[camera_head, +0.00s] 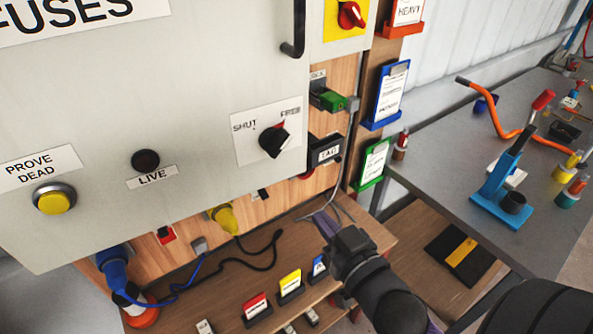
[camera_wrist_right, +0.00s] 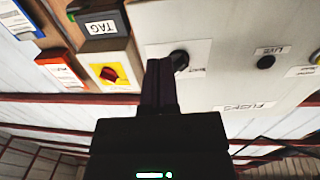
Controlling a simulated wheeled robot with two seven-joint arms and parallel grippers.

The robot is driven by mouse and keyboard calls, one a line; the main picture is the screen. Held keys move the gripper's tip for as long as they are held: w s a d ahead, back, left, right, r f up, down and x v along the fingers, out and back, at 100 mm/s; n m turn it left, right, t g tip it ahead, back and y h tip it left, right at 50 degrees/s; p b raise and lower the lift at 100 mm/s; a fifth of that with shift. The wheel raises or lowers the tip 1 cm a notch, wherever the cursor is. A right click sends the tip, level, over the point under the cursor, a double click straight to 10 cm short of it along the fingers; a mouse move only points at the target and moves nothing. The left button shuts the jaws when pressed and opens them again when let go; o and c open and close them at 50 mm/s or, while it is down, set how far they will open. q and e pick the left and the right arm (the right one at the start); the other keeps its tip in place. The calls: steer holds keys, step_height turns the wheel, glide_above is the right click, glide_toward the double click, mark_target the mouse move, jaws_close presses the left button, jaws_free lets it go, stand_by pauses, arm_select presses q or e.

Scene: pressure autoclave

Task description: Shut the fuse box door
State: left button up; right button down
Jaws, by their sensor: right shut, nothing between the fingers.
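The fuse box door (camera_head: 120,100) is a large grey panel labelled FUSES at the upper left of the head view. It carries a dark bar handle (camera_head: 294,38), a black knob (camera_head: 273,141) between SHUT and FREE labels, a LIVE lamp and a yellow PROVE DEAD button. I cannot tell how far the door stands open. My right gripper (camera_head: 325,224) is shut and empty, below and right of the door. In the right wrist view the door (camera_wrist_right: 220,80) shows upside down, and my shut fingers (camera_wrist_right: 160,70) overlap it beside the knob (camera_wrist_right: 180,60). My left gripper is not in view.
A red rotary switch (camera_head: 351,15) on yellow and a TAG box (camera_head: 326,150) sit right of the door. A blue plug (camera_head: 113,266) and yellow plug (camera_head: 224,217) with cables are below. A grey bench (camera_head: 440,150) with an orange-handled tool stands right.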

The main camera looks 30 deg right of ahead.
mark_target(286, 173)
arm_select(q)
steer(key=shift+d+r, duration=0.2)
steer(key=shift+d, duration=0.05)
arm_select(e)
steer(key=w, duration=1.1)
steer(key=shift+d, duration=0.15)
